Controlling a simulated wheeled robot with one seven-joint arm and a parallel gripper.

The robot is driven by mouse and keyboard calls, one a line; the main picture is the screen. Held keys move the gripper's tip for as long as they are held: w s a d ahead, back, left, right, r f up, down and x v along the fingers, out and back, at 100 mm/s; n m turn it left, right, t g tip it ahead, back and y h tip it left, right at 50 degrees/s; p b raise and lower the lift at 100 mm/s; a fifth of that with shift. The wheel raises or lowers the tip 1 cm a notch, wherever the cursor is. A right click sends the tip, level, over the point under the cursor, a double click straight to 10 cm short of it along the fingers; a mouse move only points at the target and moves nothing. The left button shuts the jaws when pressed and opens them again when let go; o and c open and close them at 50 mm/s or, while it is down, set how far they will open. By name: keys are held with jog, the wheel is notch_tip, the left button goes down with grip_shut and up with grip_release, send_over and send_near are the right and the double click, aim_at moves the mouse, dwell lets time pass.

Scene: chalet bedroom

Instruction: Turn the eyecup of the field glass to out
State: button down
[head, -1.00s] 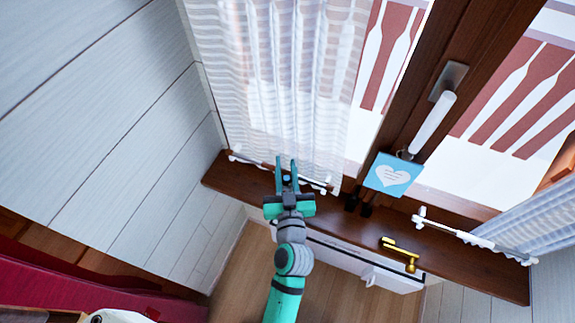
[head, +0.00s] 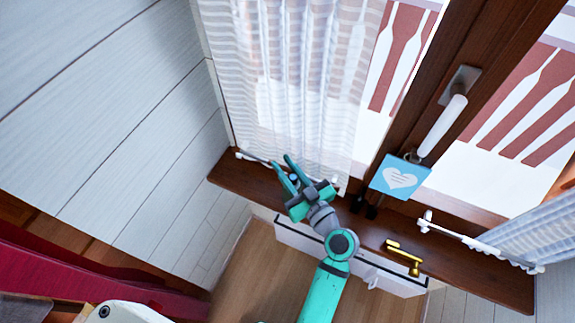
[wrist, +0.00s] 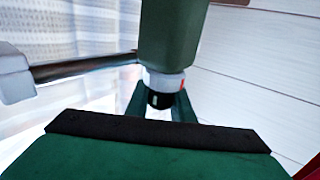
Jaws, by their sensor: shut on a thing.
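The field glass shows in the wrist view as a dark green body (wrist: 174,38) at the top. Below it come a pale ring with a red mark (wrist: 165,80) and the black eyecup (wrist: 158,100). My gripper (head: 281,162) is at the left part of the window sill, its fingers pointing up and left in the head view. In the wrist view its teal fingers stand on either side of the eyecup and are shut on it. I cannot make out the field glass clearly in the head view.
The brown sill (head: 335,207) runs under the window. A sheer curtain (head: 300,80) hangs close behind my gripper. A blue heart card (head: 399,178) and a brass handle (head: 404,256) are to the right. A dark bar (wrist: 85,66) with a grey block (wrist: 14,75) shows at left in the wrist view.

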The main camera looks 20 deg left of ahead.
aim_at(297, 182)
jog(key=shift+s+f+n+g+y, duration=0.15)
jog(key=shift+n+g+y, duration=0.25)
jog(key=shift+n+g, duration=0.3)
jog(key=c, duration=1.5)
grip_release()
jog(key=shift+c, duration=0.2)
jog(key=v, duration=1)
jog(key=shift+s+d, duration=0.2)
jog(key=shift+d, duration=0.15)
jog(key=shift+w, duration=0.1)
